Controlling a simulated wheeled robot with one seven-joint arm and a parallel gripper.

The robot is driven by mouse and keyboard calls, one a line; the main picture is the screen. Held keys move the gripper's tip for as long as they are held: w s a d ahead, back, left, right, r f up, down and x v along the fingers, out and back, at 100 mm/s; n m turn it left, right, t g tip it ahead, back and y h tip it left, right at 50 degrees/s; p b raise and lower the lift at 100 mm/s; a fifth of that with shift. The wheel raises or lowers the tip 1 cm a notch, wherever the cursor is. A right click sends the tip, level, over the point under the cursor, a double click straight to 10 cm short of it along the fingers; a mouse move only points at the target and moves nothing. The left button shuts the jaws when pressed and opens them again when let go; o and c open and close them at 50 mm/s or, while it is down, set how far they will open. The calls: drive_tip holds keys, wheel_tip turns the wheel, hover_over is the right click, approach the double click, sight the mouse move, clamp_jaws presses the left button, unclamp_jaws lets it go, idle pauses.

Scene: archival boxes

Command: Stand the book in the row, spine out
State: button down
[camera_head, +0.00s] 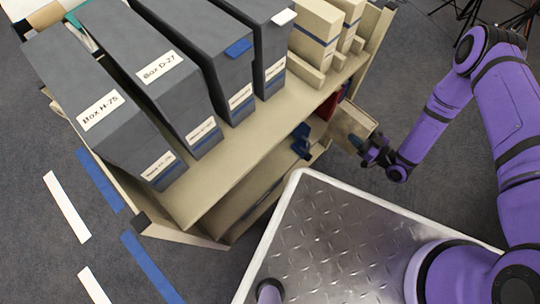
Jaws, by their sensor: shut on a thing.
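My gripper (363,145), at the end of the purple arm, is beside the right end of the shelf unit, below the top board. It is shut on a tan, flat, box-like thing that I take as the book (351,127). The book is tilted in the picture, and its far part is close to the shelf opening. I cannot tell which side is its spine or whether it touches the shelf. A row of grey boxes (165,72) and cream boxes (316,38) stands upright on the top board. Labels show on the grey boxes' near faces.
The shelf unit (240,145) has a lower level, mostly hidden, with a blue thing (301,141) and something red (333,107) near its right end. A metal-topped surface (330,235) with a pale rim stands in front. Grey floor with blue and white stripes lies left.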

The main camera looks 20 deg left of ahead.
sight(341, 131)
drive_tip(key=f+x, duration=0.2)
drive_tip(key=x, duration=0.7)
drive_tip(key=s+f+x, duration=0.1)
drive_tip(key=f+x, duration=0.1)
drive_tip(key=x, duration=0.7)
drive_tip(key=shift+s+a+g, duration=0.2)
drive_tip(key=shift+a+g, duration=0.1)
drive_tip(key=shift+f, duration=0.1)
drive_tip(key=c, duration=0.5)
unclamp_jaws()
drive_tip(key=shift+f, duration=0.1)
drive_tip(key=v, duration=1.2)
drive_tip(key=shift+d, duration=0.1)
